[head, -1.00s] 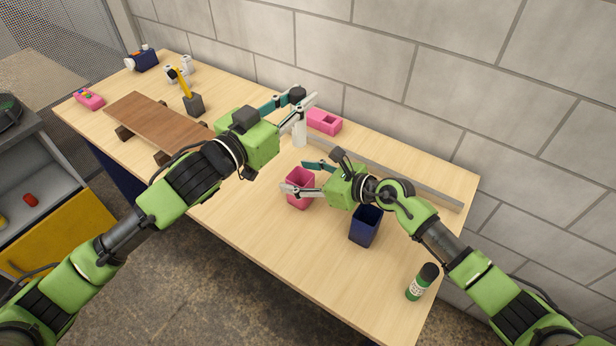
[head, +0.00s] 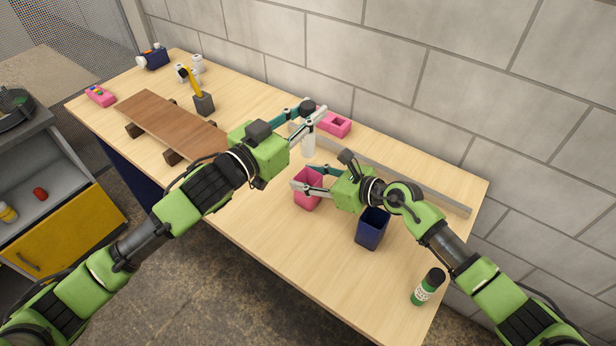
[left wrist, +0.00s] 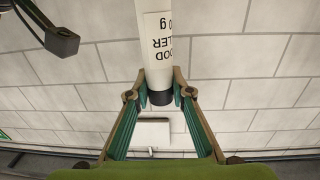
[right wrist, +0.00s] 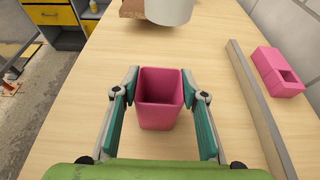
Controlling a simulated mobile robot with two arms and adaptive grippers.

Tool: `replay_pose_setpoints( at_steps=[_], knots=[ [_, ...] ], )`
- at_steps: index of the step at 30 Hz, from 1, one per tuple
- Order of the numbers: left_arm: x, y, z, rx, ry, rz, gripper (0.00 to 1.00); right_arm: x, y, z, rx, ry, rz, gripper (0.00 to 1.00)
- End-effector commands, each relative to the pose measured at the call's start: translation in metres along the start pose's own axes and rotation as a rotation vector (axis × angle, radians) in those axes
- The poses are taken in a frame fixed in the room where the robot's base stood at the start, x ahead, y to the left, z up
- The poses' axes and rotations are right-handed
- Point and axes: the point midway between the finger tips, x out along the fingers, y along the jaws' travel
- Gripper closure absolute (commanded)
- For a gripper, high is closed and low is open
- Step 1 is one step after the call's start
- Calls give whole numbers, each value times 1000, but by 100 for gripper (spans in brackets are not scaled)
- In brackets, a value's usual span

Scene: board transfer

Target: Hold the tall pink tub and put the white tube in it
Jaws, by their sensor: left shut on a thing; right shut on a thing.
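The tall pink tub (head: 306,201) stands upright on the table, its open top facing up. My right gripper (head: 307,178) is shut on it, with one finger on either side in the right wrist view (right wrist: 165,84). The white tube (head: 308,146) hangs upright from my left gripper (head: 313,112), which is shut on its black cap end. The tube is beyond the tub and higher, apart from it. In the left wrist view the printed tube (left wrist: 159,45) has its black cap (left wrist: 160,97) between the fingertips. The tube's lower end (right wrist: 168,10) shows at the top of the right wrist view.
A dark blue bin (head: 371,232) stands right of the tub. A green bottle (head: 427,288) is near the right end. A grey bar (head: 420,188) and a pink block (head: 336,124) lie toward the wall. A raised brown board (head: 170,122) is at the left. The table front is clear.

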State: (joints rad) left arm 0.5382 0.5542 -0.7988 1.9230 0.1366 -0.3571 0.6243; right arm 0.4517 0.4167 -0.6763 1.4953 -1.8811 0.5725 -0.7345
Motion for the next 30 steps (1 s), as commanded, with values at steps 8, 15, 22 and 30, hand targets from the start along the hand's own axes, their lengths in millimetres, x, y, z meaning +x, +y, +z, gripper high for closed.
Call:
replay_pose_setpoints(
  at_steps=[8, 15, 22, 30],
  knots=[
    [0, 0, 20, -2, -1, -1, 100, 0, 0, -1, 0, 1, 0, 81],
    [0, 0, 37, -1, 0, 0, 100, 0, 0, -1, 0, 1, 0, 81],
    [0, 0, 53, -2, -1, -1, 100, 0, 0, -1, 0, 1, 0, 81],
    [0, 0, 72, -2, 0, 0, 100, 0, 0, -1, 0, 1, 0, 81]
  ],
)
